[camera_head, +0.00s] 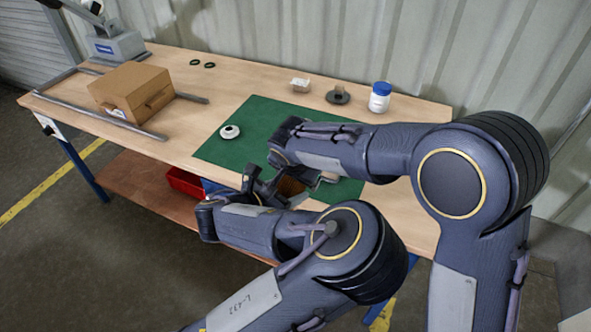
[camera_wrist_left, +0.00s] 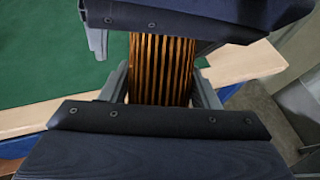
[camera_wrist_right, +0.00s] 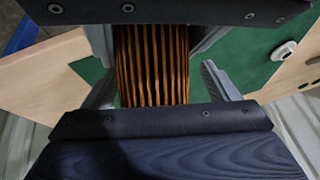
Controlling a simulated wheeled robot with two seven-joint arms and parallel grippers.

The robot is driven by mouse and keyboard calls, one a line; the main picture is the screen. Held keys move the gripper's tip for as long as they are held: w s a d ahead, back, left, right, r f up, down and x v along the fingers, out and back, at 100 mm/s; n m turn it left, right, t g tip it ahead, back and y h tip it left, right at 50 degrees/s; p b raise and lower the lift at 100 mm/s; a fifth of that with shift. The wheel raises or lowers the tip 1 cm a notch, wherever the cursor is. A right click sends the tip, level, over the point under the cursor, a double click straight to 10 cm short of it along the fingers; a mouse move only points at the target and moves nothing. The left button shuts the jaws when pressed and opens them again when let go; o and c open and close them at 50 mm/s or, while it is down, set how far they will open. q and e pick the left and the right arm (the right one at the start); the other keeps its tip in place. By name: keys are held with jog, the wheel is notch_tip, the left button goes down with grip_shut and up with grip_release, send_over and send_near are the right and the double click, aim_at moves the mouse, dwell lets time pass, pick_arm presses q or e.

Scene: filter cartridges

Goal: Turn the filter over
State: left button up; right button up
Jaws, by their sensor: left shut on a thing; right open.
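The filter, a cartridge with orange-brown pleats (camera_head: 291,187), is held above the near edge of the green mat and mostly hidden by my arms. In the left wrist view the filter (camera_wrist_left: 160,70) stands between the fingers of my left gripper (camera_wrist_left: 160,92), which is shut on it. In the right wrist view the filter (camera_wrist_right: 152,65) is between the fingers of my right gripper (camera_wrist_right: 158,85), which is open, with a gap on the right side. The filter's ends are hidden by the gripper bodies. In the head view my left gripper (camera_head: 268,186) shows beside the filter.
The green mat (camera_head: 262,115) carries a white round part (camera_head: 229,131). A red bin (camera_head: 185,182) sits below.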

jog(key=shift+w+f, duration=0.1)
jog(key=shift+f, duration=0.1)
jog(key=c, duration=0.9)
jog(key=o, duration=0.9)
